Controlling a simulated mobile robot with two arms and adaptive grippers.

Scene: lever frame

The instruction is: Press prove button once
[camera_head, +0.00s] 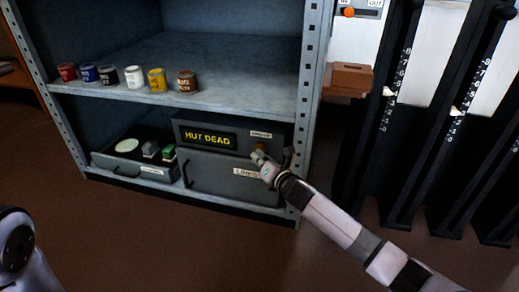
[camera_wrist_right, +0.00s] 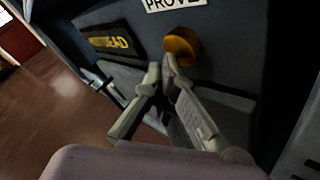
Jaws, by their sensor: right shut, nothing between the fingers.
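The prove button is an amber round knob on the front of a grey box (camera_head: 182,135) on the lower shelf. It shows in the right wrist view (camera_wrist_right: 182,44), below a white label reading PROVE (camera_wrist_right: 176,4). In the head view a bit of amber (camera_head: 261,147) shows just above my right gripper (camera_head: 260,158). My right gripper is shut and empty; in the wrist view its fingertips (camera_wrist_right: 163,68) overlap the button's lower left edge. I cannot tell whether they touch it. A display (camera_head: 209,137) beside the button reads HUT DEAD in yellow. My left gripper is out of view.
Below the box is a drawer front labelled LINKS (camera_head: 246,173). A grey tray (camera_head: 130,169) with small items stands left of it. Several paint tins (camera_head: 134,77) line the shelf above. The shelf's right post (camera_head: 308,110) and tall black levers (camera_head: 391,110) stand to the right.

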